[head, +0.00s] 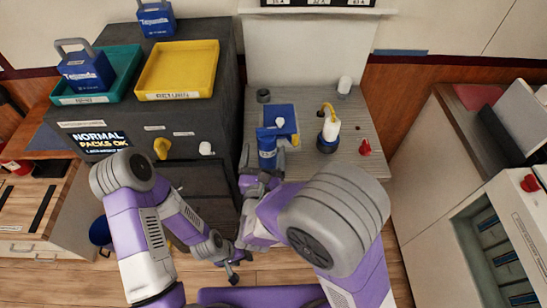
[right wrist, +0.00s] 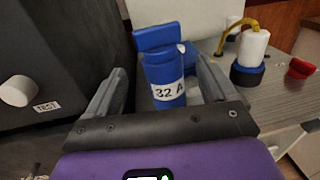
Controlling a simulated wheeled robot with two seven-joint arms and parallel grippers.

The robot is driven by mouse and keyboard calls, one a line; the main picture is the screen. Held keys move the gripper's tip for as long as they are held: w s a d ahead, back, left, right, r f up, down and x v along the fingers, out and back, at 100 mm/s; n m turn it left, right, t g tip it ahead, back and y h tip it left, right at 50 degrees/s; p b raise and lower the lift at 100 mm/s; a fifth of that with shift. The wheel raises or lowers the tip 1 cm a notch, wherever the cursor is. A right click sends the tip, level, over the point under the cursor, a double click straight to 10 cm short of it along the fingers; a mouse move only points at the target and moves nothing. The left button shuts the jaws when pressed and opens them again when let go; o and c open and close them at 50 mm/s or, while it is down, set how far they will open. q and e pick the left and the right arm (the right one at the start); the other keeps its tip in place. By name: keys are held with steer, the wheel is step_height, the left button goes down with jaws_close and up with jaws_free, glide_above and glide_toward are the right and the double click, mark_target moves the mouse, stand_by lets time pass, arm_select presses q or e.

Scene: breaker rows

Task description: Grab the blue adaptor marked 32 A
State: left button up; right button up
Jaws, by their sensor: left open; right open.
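The blue adaptor marked 32 A (head: 267,150) stands upright near the front left of the grey bench. In the right wrist view the adaptor (right wrist: 165,82) shows its white 32 A label facing me. My right gripper (head: 258,166) is open, and in the right wrist view its fingers (right wrist: 162,85) appear on either side of the adaptor with gaps on both sides. I cannot tell how deep it sits between them. My left gripper (head: 232,270) is open and empty, low over the floor, away from the bench.
A blue block (head: 281,119) stands just behind the adaptor. A white and blue plug with a yellow cord (head: 329,130) and a red piece (head: 365,147) are to its right. A dark cabinet (head: 205,115) with a yellow tray (head: 178,70) rises close on the left.

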mark_target(267, 133)
steer(key=w, duration=0.4)
steer(key=w+d+b, duration=0.1)
steer(key=w, duration=0.2)
steer(key=shift+w, duration=0.1)
steer(key=shift+r, duration=0.1)
steer(key=shift+c, duration=0.5)
jaws_close()
